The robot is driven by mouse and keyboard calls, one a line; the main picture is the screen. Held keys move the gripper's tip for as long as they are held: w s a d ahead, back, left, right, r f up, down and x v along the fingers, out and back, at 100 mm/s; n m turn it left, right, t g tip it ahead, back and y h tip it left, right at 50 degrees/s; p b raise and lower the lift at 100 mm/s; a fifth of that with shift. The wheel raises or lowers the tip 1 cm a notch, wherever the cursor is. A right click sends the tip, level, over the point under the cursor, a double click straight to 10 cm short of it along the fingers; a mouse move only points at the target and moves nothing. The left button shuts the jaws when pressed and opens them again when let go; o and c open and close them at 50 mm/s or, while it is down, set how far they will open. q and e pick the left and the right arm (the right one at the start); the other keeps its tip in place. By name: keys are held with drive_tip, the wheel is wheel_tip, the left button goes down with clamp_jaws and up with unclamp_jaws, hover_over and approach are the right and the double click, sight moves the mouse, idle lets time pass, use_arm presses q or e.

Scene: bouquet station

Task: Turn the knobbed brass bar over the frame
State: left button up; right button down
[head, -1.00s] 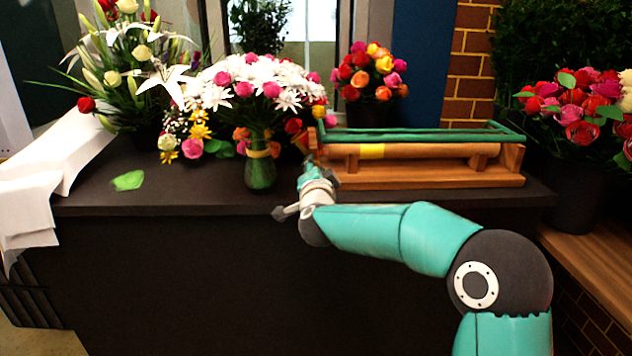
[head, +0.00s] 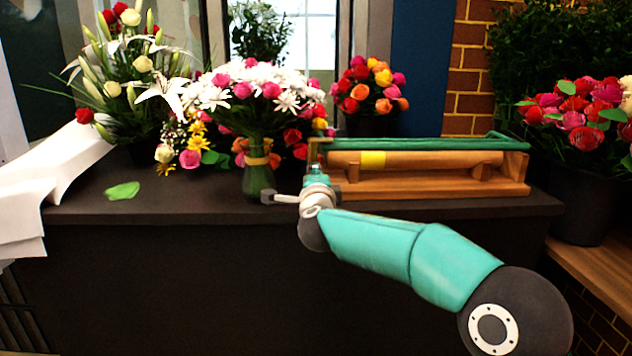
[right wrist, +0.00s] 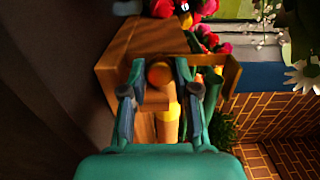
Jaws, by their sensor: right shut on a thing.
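The wooden frame (head: 440,191) stands on the dark counter, with a paper-brown roll (head: 430,160) lying across it. A long bar (head: 440,144), looking green in the head view, runs along the frame's top. My right gripper (head: 316,170) is at the frame's left end. In the right wrist view its teal fingers (right wrist: 160,72) are shut on a round, brass-orange knob (right wrist: 159,75) in front of the wooden end (right wrist: 150,45). The knob is hidden in the head view. How the knob joins the bar is unclear. My left gripper is out of view.
A glass vase (head: 258,180) of flowers stands close left of my right gripper. A bouquet (head: 368,90) stands behind the frame. White paper (head: 60,180) and a green leaf (head: 122,191) lie at left. A dark pot (head: 582,200) stands at right.

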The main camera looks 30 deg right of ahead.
drive_tip(key=shift+d+f, duration=0.2)
drive_tip(key=shift+f, duration=0.1)
drive_tip(key=c, duration=0.9)
unclamp_jaws()
drive_tip(key=shift+s, duration=0.1)
drive_tip(key=shift+r, duration=0.1)
drive_tip(key=shift+a, duration=0.1)
drive_tip(key=shift+s+a, duration=0.2)
drive_tip(key=shift+s, duration=0.1)
drive_tip(key=v, duration=1.1)
drive_tip(key=shift+s, duration=0.15)
